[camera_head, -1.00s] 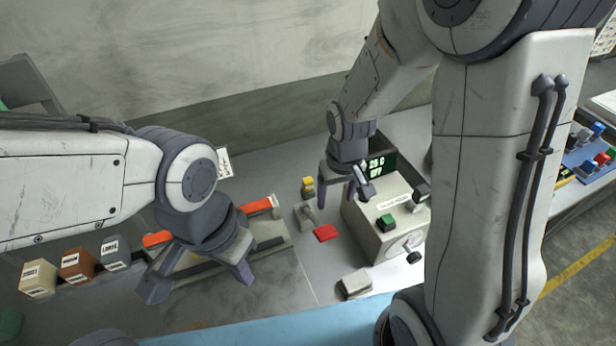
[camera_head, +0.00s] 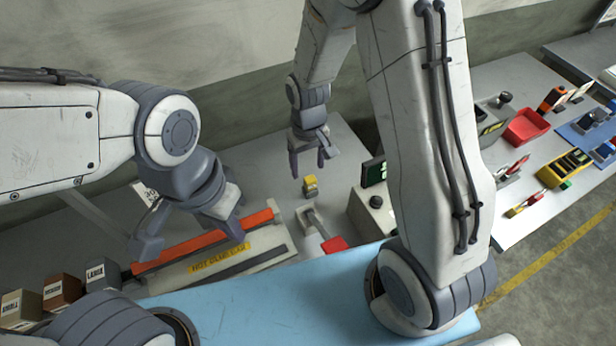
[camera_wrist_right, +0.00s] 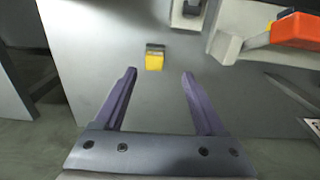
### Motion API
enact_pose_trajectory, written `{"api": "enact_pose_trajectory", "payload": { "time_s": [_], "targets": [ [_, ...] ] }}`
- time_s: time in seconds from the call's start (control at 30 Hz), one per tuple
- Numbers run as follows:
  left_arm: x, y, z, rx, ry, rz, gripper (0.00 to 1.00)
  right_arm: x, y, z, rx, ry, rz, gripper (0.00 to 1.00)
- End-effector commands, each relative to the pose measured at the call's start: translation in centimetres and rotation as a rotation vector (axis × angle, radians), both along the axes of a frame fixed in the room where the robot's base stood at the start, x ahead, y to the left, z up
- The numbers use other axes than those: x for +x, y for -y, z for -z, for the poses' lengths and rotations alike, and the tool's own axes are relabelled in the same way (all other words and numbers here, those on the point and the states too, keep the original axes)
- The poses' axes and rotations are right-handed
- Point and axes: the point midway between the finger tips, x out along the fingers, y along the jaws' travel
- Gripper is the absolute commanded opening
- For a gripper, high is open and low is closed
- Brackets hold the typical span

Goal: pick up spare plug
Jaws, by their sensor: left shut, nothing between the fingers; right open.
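The small yellow block with a dark end, which looks like the spare plug (camera_head: 310,186), stands on the grey bench. In the right wrist view the plug (camera_wrist_right: 154,60) lies just beyond the fingertips, between their lines and left of centre. My right gripper (camera_head: 308,170) is open, empty and pointing down just above and behind the plug; its fingers (camera_wrist_right: 160,74) are spread apart in the wrist view. My left gripper (camera_head: 190,238) is shut and empty, over the orange-barred device at the left.
The orange-barred device (camera_head: 265,243) lies left of the plug. A grey fixture with a red pad (camera_head: 334,245) is in front of it. A grey box with a display (camera_head: 368,203) stands right, partly behind my arm. Labelled blocks (camera_head: 62,291) stand at the left. Bench around the plug is clear.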

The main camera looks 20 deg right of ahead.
Motion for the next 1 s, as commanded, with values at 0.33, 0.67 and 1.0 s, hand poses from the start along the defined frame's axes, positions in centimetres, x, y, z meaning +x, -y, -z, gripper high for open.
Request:
{"api": "enact_pose_trajectory", "payload": {
  "time_s": [0.33,0.67,1.0],
  "targets": [
    [0.0,0.0,-0.9,0.0,0.0,0.002,0.0,-0.1,0.7,3.2,0.0,-0.002,0.012,0.72],
    [0.0,0.0,-2.9,0.0,0.0,0.005,0.0,0.6,0.8,6.6,-0.001,-0.004,0.009,0.72],
    [0.0,0.0,-3.2,0.0,0.001,0.006,0.0,0.7,0.6,8.3,0.0,0.0,0.007,0.72]
  ]
}}
